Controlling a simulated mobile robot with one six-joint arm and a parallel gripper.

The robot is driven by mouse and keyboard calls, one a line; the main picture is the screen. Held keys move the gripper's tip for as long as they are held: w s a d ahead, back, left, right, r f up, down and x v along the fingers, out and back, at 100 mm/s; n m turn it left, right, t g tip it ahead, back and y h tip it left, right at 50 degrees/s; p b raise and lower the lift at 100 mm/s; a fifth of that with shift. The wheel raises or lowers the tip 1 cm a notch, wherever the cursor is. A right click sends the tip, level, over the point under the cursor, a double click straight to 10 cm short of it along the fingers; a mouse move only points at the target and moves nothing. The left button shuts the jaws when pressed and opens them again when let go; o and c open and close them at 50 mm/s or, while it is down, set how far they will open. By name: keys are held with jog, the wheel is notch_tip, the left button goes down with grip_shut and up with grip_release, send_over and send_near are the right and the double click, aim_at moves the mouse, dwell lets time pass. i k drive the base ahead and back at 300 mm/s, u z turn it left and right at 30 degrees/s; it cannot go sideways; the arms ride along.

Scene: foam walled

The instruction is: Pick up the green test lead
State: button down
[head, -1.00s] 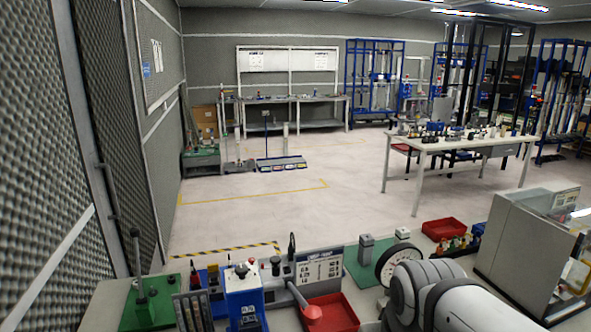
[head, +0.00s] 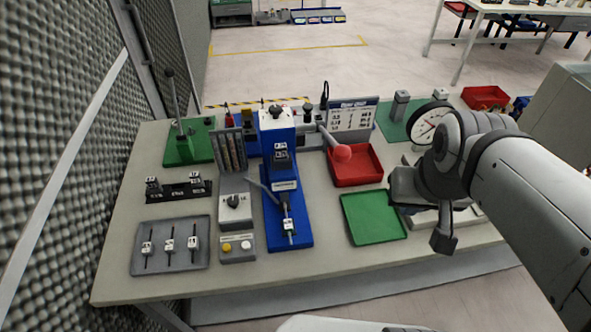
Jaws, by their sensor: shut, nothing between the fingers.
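I cannot make out a green test lead in the head view. A rack with several upright slots (head: 230,150) stands at the left middle of the bench, and its contents are too small to tell. A small red-topped thing (head: 228,118) stands behind it. My gripper (head: 443,240) is at the right, above the bench's front edge, just right of a green tray (head: 373,218). Its fingers are together, with nothing visible in them.
A blue press (head: 288,225) stands mid-bench. A red tray (head: 356,166) lies beside its lever's red knob (head: 342,152). A grey tray (head: 171,264) with several small parts is front left. A dial gauge (head: 428,124) stands behind my arm. Clear bench (head: 325,258) lies at the front.

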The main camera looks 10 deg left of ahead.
aim_at(287, 223)
jog(key=z, duration=0.45)
jog(key=k, duration=1.4)
jog(key=u, duration=0.35)
jog(key=i, duration=1)
jog(key=u, duration=0.05)
